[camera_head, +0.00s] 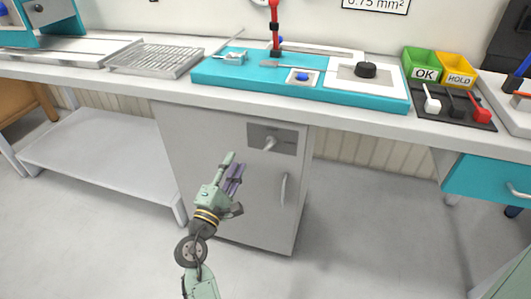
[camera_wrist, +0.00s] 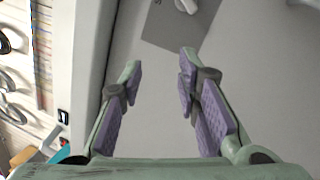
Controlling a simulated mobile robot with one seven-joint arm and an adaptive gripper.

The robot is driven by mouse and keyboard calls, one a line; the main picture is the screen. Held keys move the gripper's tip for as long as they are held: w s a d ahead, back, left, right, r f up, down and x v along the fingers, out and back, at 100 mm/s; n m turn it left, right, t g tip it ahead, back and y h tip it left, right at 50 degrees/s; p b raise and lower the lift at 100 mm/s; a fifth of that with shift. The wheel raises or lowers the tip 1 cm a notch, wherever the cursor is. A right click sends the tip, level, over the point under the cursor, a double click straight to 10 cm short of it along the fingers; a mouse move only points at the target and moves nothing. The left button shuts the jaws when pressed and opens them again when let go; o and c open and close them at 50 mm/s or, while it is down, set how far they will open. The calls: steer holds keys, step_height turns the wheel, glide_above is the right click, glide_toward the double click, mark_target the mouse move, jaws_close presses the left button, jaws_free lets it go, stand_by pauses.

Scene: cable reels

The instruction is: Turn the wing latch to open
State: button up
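The wing latch (camera_head: 270,142) is a small light-grey knob on a darker grey plate (camera_head: 287,139) near the top of the cabinet door (camera_head: 253,190). In the wrist view the latch (camera_wrist: 187,5) shows only partly at the top edge, on its grey plate (camera_wrist: 168,32). My gripper (camera_head: 236,170) is in front of the cabinet, below and left of the latch in the head view, and apart from it. In the wrist view my gripper (camera_wrist: 160,77) has its two purple-padded fingers spread, with nothing between them. The cabinet door looks shut.
A curved door handle (camera_head: 284,189) is right of my gripper, below the latch. The worktop edge (camera_head: 240,109) overhangs above the cabinet. A teal board (camera_head: 230,75) with small parts lies on the worktop. A low shelf (camera_head: 100,150) stands left; floor right of the cabinet is clear.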

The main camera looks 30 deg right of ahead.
mark_target(267, 149)
steer(key=s+d+f+n+g+h, duration=0.2)
steer(key=s+d+f+n+h, duration=0.1)
steer(key=s+n, duration=0.15)
steer(key=shift+n, duration=0.25)
steer(key=p+x, duration=0.2)
steer(key=x, duration=0.8)
steer(key=shift+w+r, duration=0.15)
steer(key=shift+w, duration=0.05)
steer(key=shift+c, duration=0.4)
jaws_close()
